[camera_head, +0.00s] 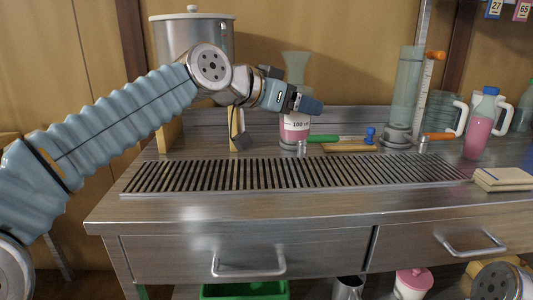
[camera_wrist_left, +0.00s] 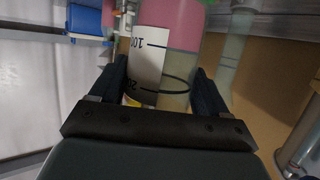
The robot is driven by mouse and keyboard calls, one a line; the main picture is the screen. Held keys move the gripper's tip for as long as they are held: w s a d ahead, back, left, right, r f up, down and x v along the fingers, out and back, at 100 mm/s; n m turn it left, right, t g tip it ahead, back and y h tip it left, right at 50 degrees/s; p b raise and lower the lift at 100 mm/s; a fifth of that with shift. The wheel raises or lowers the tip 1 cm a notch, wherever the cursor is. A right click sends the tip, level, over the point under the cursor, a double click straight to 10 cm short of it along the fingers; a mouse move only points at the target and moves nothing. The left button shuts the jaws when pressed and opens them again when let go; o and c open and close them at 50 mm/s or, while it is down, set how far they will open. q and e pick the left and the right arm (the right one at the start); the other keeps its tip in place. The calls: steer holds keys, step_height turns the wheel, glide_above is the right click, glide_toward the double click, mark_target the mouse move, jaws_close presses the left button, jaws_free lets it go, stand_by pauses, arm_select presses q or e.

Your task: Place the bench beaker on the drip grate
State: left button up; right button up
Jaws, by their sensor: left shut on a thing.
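My left gripper (camera_head: 308,104) is shut on a clear vessel (camera_head: 296,128) with pink contents, a white scale label and a flared top, which I take for the bench beaker. It is upright behind the drip grate (camera_head: 122,193). A grey round base shows at its foot; I cannot tell whether the vessel touches it. In the left wrist view the vessel (camera_wrist_left: 175,65) sits between both fingers of the gripper (camera_wrist_left: 158,80). The slatted grate lies bare along the bench. My right gripper is not in view.
A lidded metal pot (camera_head: 190,40) stands at the back left. A clear cylinder (camera_head: 407,90), a handled jug (camera_head: 445,112) and a pink bottle (camera_head: 480,130) stand at the right. A green-handled tool (camera_head: 325,139) lies behind the grate. A book (camera_head: 503,179) lies at the grate's right end.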

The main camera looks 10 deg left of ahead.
arm_select(q)
steer(key=w+a+f+b, duration=0.1)
steer(key=a+f, duration=0.2)
steer(key=w+a+f+b, duration=0.1)
steer(key=a+f, duration=0.2)
steer(key=f, duration=0.1)
steer(key=w+a+f+b, duration=0.1)
steer(key=a+f, duration=0.3)
steer(key=shift+a, duration=0.1)
steer(key=shift+f, duration=0.3)
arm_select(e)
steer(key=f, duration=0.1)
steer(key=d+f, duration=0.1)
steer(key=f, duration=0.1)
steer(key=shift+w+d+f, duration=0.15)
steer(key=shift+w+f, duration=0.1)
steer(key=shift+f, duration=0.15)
